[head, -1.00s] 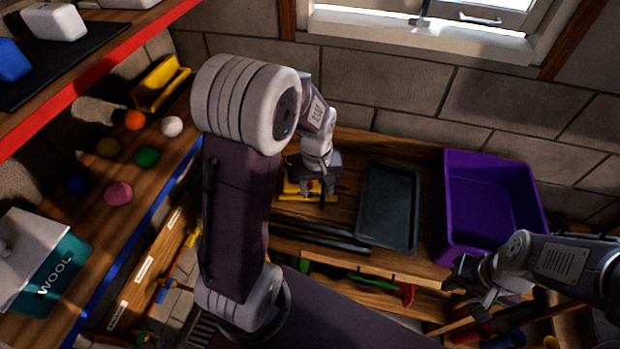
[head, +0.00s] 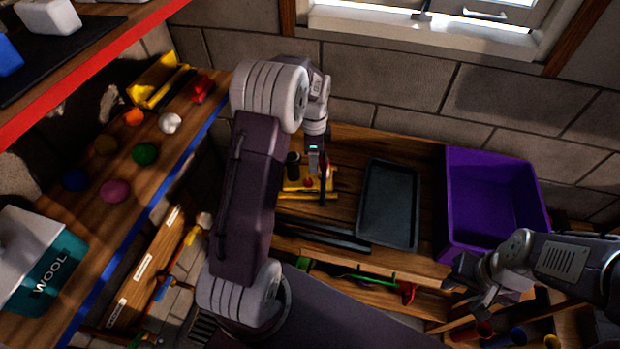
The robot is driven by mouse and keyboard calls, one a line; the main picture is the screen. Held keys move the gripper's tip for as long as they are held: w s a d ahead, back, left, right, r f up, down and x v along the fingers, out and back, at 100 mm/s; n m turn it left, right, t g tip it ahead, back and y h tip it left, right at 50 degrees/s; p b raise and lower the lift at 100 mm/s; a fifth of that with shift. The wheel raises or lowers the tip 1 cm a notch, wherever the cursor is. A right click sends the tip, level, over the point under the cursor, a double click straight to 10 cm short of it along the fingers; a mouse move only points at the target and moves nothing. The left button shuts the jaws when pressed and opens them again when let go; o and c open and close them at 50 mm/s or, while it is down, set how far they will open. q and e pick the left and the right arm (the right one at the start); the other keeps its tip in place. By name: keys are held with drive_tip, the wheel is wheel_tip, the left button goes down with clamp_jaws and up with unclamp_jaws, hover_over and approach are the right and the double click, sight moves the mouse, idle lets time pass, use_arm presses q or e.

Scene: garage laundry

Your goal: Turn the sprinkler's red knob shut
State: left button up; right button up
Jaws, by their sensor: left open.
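The sprinkler, with a yellow base (head: 292,186) and a dark upright cylinder, sits on the wooden bench against the block wall. A small red knob (head: 308,183) shows on it, partly hidden by my gripper. My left gripper (head: 319,190) is open and points down at the sprinkler's right part, right beside the knob. I see it nearly edge-on, so I cannot tell whether a finger touches the knob. My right gripper (head: 468,290) hangs at the lower right in front of the purple bin, empty, its fingers apart.
A dark tray (head: 388,205) lies just right of the sprinkler, with the purple bin (head: 456,200) beyond it. Dark bars (head: 322,236) lie in front. The left shelf holds several coloured balls, a yellow bin (head: 152,86) and a wool box (head: 52,272).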

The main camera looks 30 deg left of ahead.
sight(310, 181)
use_arm(q)
drive_tip(key=shift+a+f, duration=0.35)
drive_tip(key=shift+f, duration=0.3)
drive_tip(key=shift+a+f, duration=0.3)
drive_tip(key=shift+f, duration=0.3)
wheel_tip(310, 181, down, 8)
drive_tip(key=shift+w+f+p, duration=0.1)
drive_tip(key=shift+p, duration=0.25)
drive_tip(key=shift+c, duration=0.3)
